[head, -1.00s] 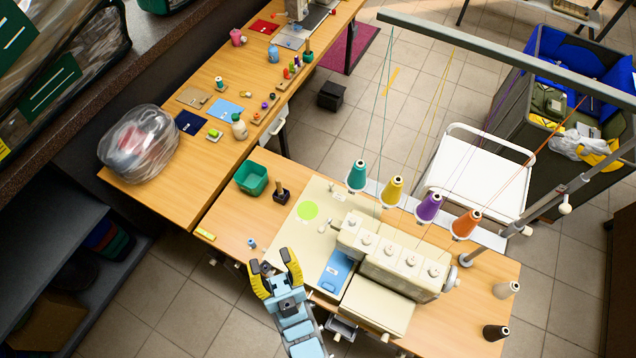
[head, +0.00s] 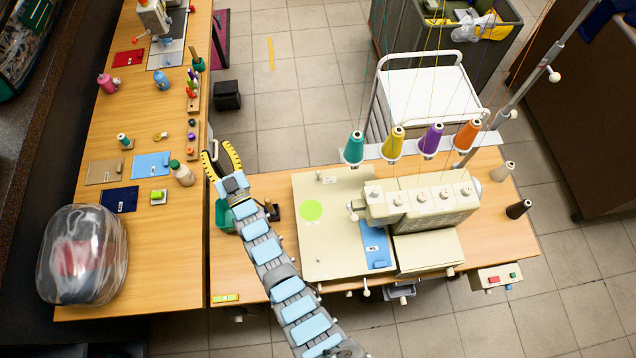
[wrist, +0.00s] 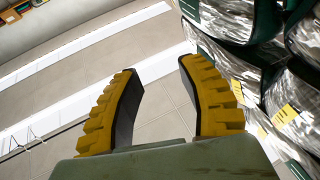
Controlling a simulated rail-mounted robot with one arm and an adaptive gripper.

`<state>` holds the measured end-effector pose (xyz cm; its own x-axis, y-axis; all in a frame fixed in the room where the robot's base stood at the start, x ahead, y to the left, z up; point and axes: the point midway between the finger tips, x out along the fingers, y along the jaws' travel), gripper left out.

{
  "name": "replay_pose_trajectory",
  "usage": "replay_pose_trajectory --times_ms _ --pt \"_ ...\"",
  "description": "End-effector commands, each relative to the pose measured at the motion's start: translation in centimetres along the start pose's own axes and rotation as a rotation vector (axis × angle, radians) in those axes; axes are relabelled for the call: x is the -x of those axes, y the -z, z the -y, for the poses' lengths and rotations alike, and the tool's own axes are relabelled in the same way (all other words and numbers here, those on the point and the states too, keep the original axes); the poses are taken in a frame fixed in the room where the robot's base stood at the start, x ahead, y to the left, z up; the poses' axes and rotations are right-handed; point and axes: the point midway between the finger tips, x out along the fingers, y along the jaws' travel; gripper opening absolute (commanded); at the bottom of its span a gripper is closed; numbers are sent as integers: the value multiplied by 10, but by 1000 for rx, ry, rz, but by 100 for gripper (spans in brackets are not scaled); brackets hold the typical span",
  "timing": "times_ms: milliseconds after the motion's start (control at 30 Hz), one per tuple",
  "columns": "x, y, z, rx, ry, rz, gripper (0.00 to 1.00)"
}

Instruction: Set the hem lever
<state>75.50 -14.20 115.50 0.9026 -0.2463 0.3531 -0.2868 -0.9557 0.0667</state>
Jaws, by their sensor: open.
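The cream overlock sewing machine (head: 422,200) stands on the wooden table, with green, yellow, purple and orange thread cones behind it. Small white-knobbed levers stick out along its front edge, one near the middle (head: 366,287) and one at the right (head: 450,271); I cannot tell which one is the hem lever.
A green bin (head: 224,217) is partly hidden under my arm. A bagged bundle (head: 83,255) lies on the left table (head: 165,240). Bagged comforters (wrist: 275,60) fill the wrist view's right.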

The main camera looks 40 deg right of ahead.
Motion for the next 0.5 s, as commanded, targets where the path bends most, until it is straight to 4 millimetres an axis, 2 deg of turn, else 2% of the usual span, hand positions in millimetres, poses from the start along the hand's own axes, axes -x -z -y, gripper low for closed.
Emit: replay_pose_trajectory --times_ms 33,233,367,500 --pt "-13 -28 -9 12 -10 67 40" --pt "-42 -121 -39 50 -18 355 40" --pt "-48 -173 -60 69 -13 540 40" --pt "-44 -221 -84 84 2 740 40"
